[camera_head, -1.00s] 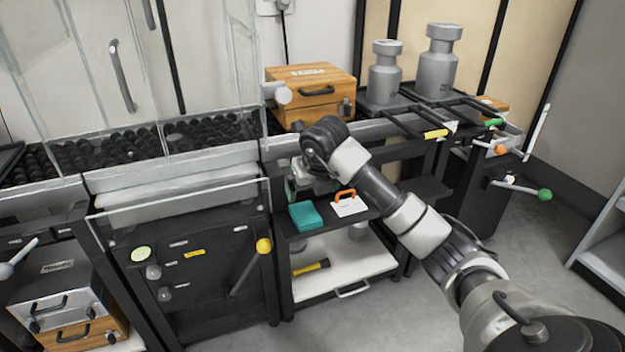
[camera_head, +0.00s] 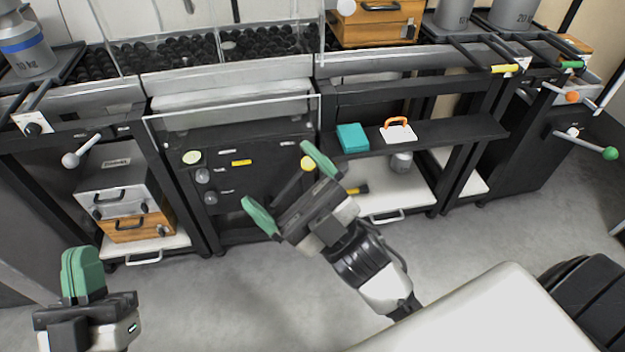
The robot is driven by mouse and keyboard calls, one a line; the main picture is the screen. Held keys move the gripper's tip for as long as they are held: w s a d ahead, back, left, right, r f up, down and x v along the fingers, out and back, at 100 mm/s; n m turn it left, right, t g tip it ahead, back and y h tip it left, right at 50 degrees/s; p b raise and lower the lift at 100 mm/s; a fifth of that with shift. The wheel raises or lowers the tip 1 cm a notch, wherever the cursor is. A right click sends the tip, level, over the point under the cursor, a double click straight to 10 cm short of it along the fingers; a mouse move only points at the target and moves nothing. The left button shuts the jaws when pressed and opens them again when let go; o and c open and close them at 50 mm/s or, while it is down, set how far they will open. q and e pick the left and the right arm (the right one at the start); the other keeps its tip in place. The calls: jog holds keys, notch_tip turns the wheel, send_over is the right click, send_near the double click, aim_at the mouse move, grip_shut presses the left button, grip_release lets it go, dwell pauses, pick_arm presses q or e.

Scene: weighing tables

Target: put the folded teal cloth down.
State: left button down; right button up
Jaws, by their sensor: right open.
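The folded teal cloth (camera_head: 352,138) lies on the black shelf (camera_head: 455,131) of the middle table, left of a white card with an orange handle (camera_head: 398,131). Nothing holds it. My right gripper (camera_head: 283,178) is open and empty, its green fingers spread, in front of the dark cabinet and below left of the cloth, apart from it. My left gripper (camera_head: 82,275) is at the lower left, with green finger pads showing. I see it side-on, so its opening cannot be judged.
A wooden box (camera_head: 378,22) stands on the tabletop above the shelf. Lever knobs in yellow, orange and green (camera_head: 610,153) stick out from the tables. A grey weight (camera_head: 401,162) stands below the shelf. The grey floor (camera_head: 240,295) in front is clear.

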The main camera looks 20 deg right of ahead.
jog(key=shift+s+d+f+m+t+h, duration=0.1)
jog(key=shift+d+f+m+t+h, duration=0.45)
jog(key=shift+m+h, duration=1.75)
jog(key=shift+d+f+m+t+h, duration=0.1)
jog(key=shift+d+m+t+h, duration=0.5)
jog(key=shift+m+t+h, duration=1.2)
jog(key=shift+s+d+f+m+t+h, duration=0.1)
jog(key=shift+d+f+m+t+h, duration=0.35)
jog(key=shift+m+h, duration=2.3)
jog(key=shift+d+r+m+y, duration=0.15)
jog(key=shift+r+m+y, duration=0.05)
jog(key=shift+m+y, duration=0.15)
